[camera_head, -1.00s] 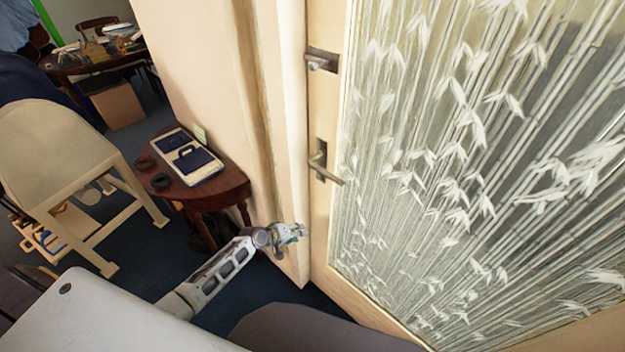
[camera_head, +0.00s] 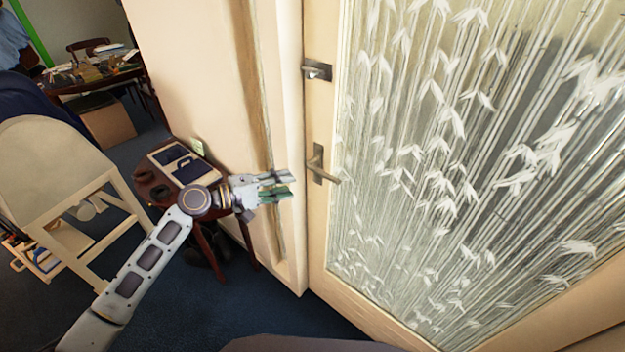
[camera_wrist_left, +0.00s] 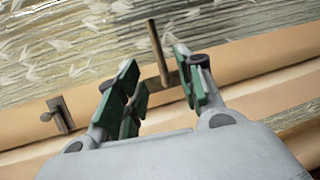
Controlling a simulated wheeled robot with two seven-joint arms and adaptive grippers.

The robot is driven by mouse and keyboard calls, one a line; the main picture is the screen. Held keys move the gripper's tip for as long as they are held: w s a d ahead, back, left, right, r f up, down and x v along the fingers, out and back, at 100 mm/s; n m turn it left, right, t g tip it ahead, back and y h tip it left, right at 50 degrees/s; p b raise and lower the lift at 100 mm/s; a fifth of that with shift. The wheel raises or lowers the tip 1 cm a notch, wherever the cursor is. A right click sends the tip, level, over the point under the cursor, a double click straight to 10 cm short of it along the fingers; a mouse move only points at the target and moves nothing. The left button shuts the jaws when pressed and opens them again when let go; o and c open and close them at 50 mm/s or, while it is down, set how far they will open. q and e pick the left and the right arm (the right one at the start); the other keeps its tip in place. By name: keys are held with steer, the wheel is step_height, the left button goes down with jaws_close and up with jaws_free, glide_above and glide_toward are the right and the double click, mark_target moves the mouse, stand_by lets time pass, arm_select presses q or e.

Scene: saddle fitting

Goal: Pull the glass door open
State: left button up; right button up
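The glass door (camera_head: 450,170) has a pale wooden frame and a pane with a white bamboo pattern; it looks closed against its jamb. Its lever handle (camera_head: 322,170) is at mid height near the left edge. My left gripper (camera_head: 291,186) is open and empty, just left of the handle, in front of the jamb. In the left wrist view, the handle's lever (camera_wrist_left: 157,52) shows beyond and between the spread green-padded fingers (camera_wrist_left: 160,88). I cannot tell if anything touches. My right gripper is not in view.
A second metal fitting (camera_head: 318,70) sits on the door above the handle. A small dark wooden table (camera_head: 222,180) with a box on it stands left of the wall. Dark blue carpet (camera_head: 270,310) is clear below.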

mark_target(323, 176)
arm_select(q)
steer(key=shift+r, duration=0.25)
steer(key=shift+d, duration=0.1)
steer(key=p+x, duration=0.2)
steer(key=x, duration=0.9)
steer(key=shift+w+d, duration=0.1)
steer(key=shift+d, duration=0.2)
steer(key=shift+p+x, duration=0.35)
steer(key=shift+x, duration=0.7)
steer(key=shift+c, duration=0.2)
